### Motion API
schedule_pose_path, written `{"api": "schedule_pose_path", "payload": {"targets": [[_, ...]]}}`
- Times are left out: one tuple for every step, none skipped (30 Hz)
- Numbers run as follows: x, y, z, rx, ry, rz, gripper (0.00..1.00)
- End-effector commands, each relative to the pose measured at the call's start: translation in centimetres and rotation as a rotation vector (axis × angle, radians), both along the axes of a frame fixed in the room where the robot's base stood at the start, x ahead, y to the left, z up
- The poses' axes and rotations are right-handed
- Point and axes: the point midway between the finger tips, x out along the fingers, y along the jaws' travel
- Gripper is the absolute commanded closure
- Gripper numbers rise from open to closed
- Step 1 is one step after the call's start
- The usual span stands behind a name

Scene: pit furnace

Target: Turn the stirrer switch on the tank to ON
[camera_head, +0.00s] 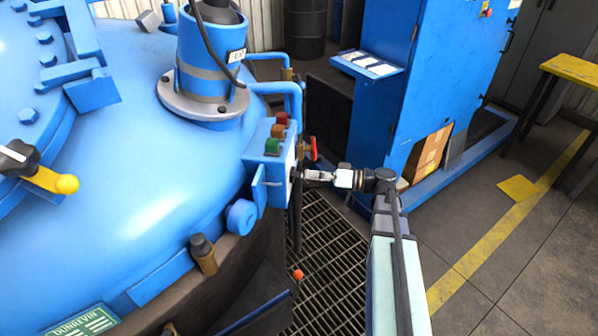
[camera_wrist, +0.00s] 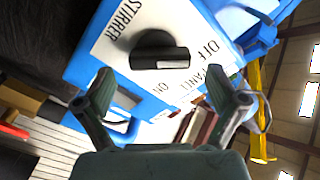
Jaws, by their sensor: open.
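The stirrer switch (camera_wrist: 158,52) is a black rotary knob with a white mark, on a white panel (camera_wrist: 120,42) lettered STIRRER, OFF and ON. The mark lies toward the right side of the knob, nearer the OFF lettering than its left end. The panel is on a blue control box (camera_head: 262,183) on the side of the blue tank (camera_head: 140,165). My gripper (camera_wrist: 161,78) is open, with its fingers apart on either side of the knob's lower part; contact cannot be told. In the head view my gripper (camera_head: 306,175) is close to the box face, and the knob is not clear.
Green, orange and red buttons (camera_head: 275,138) top the box. A red valve handle (camera_head: 312,148) is just above my gripper. A blue cabinet (camera_head: 400,90) stands to the right, with a cardboard box (camera_head: 428,155) in its opening. Floor grating (camera_head: 330,265) lies below.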

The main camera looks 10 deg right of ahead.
Motion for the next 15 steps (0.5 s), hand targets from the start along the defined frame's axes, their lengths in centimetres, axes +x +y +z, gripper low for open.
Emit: {"api": "schedule_pose_path", "payload": {"targets": [[0.3,0.8,0.1,0.000,0.001,0.001,0.05],[0.5,1.2,0.1,0.000,0.001,0.001,0.05],[0.7,1.7,0.1,0.000,0.001,0.002,0.05],[0.8,1.9,0.1,0.000,0.001,0.001,0.05],[0.9,2.2,0.1,0.000,0.000,0.000,0.05],[1.0,2.5,0.1,0.000,0.000,0.000,0.05],[1.1,2.7,0.1,0.000,0.000,0.000,0.05],[1.2,2.9,0.1,0.000,0.000,0.000,0.05],[1.2,3.0,0.1,0.000,0.000,0.000,0.05],[1.3,3.1,0.1,0.000,0.000,0.000,0.05],[1.3,3.2,0.0,0.000,0.000,0.000,0.05],[1.3,3.2,0.0,0.000,0.000,0.000,0.05],[1.3,3.3,0.0,0.001,0.000,-0.001,0.05],[1.4,3.3,0.0,0.001,0.000,-0.001,0.05],[1.4,3.3,0.0,0.000,0.000,-0.001,0.05]]}}
